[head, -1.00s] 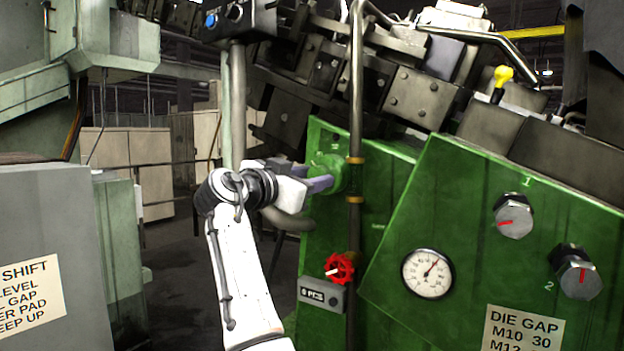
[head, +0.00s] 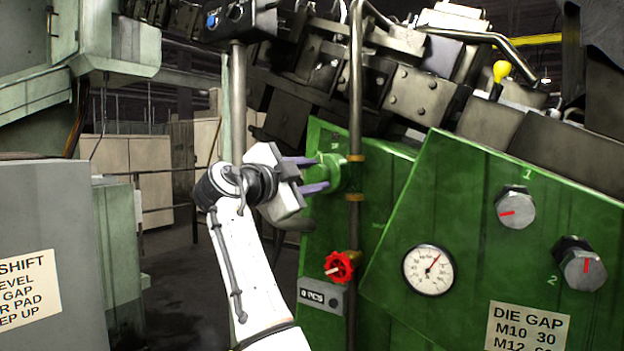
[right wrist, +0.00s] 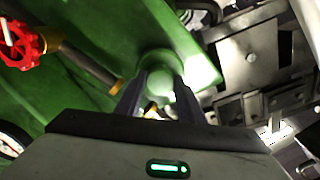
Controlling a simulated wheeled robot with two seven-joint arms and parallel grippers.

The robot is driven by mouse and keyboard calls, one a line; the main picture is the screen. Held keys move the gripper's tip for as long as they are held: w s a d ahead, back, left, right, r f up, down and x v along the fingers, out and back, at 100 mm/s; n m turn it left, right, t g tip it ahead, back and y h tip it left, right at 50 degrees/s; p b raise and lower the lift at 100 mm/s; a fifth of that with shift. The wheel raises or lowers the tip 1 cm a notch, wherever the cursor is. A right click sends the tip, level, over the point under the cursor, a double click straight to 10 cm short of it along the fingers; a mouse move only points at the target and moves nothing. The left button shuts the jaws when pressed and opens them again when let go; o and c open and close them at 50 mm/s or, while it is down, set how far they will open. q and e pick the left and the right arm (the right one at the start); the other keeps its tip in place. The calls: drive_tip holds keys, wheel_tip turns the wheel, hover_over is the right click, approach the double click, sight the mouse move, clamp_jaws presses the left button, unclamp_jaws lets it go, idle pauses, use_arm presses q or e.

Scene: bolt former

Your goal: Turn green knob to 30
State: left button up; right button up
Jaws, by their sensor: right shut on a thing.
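The green knob (head: 332,173) sticks out from the left part of the green machine panel, beside a vertical pipe. My right gripper (head: 320,173) reaches it from the left, one purple-grey finger above and one below, and is shut on it. In the right wrist view the knob (right wrist: 160,82) sits between the two fingers of the gripper (right wrist: 159,92). The knob's scale and pointer are too small or hidden to read. My left gripper is not in view.
A red valve wheel (head: 339,266) is below the knob. A pressure gauge (head: 428,270), two grey dials (head: 515,207) and a die gap label (head: 527,325) are on the panel at right. The vertical pipe (head: 355,100) runs close to the gripper.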

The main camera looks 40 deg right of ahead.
drive_tip(key=shift+m, duration=0.4)
drive_tip(key=o, duration=1.1)
drive_tip(key=shift+c, duration=0.2)
drive_tip(key=shift+a, duration=0.1)
drive_tip(key=b+v, duration=0.2)
drive_tip(key=v, duration=0.8)
drive_tip(key=shift+f, duration=0.1)
